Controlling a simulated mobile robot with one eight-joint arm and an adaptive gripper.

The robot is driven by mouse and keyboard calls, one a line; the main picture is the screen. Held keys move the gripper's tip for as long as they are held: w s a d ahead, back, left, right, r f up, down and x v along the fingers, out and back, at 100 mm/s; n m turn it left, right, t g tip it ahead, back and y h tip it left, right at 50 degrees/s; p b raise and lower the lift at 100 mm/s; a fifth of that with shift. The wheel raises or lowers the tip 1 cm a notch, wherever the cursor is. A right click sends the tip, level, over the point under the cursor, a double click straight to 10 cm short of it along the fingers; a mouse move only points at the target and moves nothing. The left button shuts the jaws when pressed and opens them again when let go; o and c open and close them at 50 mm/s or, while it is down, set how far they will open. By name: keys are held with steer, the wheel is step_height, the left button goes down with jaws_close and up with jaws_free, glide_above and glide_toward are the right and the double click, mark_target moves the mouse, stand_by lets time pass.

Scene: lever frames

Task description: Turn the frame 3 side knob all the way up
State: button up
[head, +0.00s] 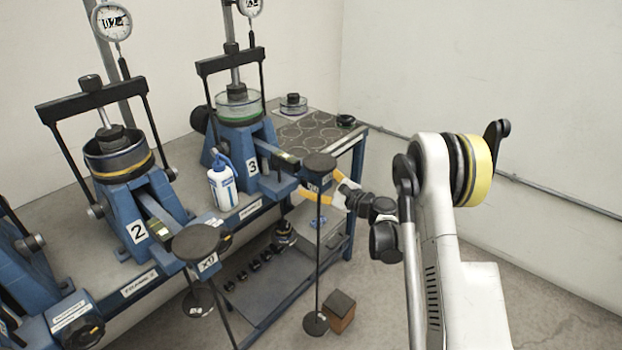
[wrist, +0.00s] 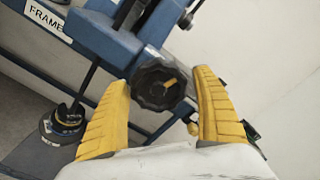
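Frame 3 (head: 241,135) is the blue stand with the number 3 plate at the centre of the head view. Its black side knob (wrist: 158,88), lobed and with a small orange mark on its face, shows in the wrist view on the end of a blue bar. My gripper (wrist: 163,78) is open, with one yellow finger on each side of the knob. The left fingertip looks close to the rim, and a gap shows on the right; contact cannot be told. In the head view my yellow fingers are beside frame 3's right end, and the knob is not clearly visible there.
Frame 2 (head: 127,200) stands to the left on the same bench. A white bottle (head: 223,187) is by frame 3. A round black pad on a thin stand (head: 318,240) is close to my gripper. A brown block (head: 340,312) lies on the floor. Open floor is at right.

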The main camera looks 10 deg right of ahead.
steer(key=shift+s+f, duration=0.1)
steer(key=v, duration=0.6)
stand_by(0.4)
steer(key=w+a+n, duration=0.1)
steer(key=n, duration=0.4)
steer(key=w+a+n, duration=0.1)
steer(key=w+n, duration=0.1)
steer(key=n, duration=0.3)
steer(key=w+a+n, duration=0.1)
steer(key=n, duration=0.4)
steer(key=shift+w+a, duration=0.15)
steer(key=shift+w, duration=0.05)
steer(key=shift+w+a, duration=0.1)
steer(key=shift+w, duration=0.1)
steer(key=shift+c, duration=1.2)
steer(key=c, duration=1.1)
